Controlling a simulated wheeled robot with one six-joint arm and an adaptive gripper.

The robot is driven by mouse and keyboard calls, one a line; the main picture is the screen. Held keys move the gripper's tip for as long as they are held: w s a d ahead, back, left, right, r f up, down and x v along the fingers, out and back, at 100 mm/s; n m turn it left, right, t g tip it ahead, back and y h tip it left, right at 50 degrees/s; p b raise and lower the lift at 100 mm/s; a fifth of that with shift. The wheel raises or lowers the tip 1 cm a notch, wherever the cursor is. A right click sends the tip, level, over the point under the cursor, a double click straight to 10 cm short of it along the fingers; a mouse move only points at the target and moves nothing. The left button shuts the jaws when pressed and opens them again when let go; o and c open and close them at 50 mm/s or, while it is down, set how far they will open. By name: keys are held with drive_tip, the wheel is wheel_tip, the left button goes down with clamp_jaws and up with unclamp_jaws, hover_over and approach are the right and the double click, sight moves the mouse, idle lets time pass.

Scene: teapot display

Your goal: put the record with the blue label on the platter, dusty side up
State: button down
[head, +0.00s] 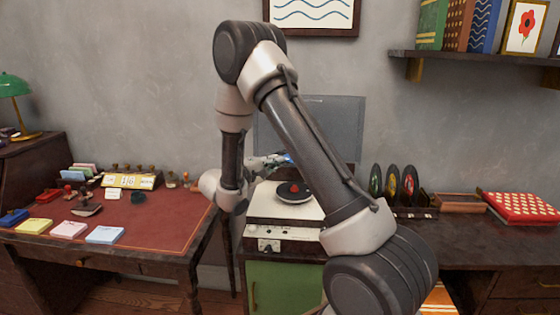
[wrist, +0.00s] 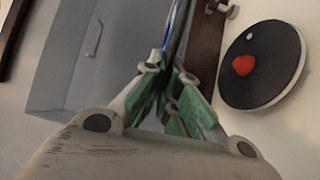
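My gripper (head: 272,161) is raised above the left part of the record player (head: 262,232), partly behind my arm. In the wrist view its green-padded fingers (wrist: 172,82) are closed together on a thin dark disc seen edge-on with a blue sheen, the record with the blue label (wrist: 176,32). A bit of blue also shows at the fingertips in the head view (head: 287,158). Which face is dusty cannot be seen. The black platter (head: 287,198) has a red shape at its centre; the wrist view shows this platter (wrist: 262,88) at the right, with no record on it.
A rack (head: 415,212) at the right holds several upright records. The player's grey lid (head: 345,112) stands open behind the platter. A red polka-dot box (head: 520,207) and an open wooden box (head: 460,202) are farther right. A desk (head: 170,235) with stamps stands left.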

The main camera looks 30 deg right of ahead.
drive_tip(key=shift+f, duration=0.15)
drive_tip(key=shift+a+f, duration=0.1)
drive_tip(key=shift+f, duration=3.3)
drive_tip(key=c, duration=2.1)
unclamp_jaws()
drive_tip(key=o, duration=0.5)
drive_tip(key=shift+o, duration=0.2)
drive_tip(key=v, duration=1.2)
drive_tip(key=shift+f, duration=0.1)
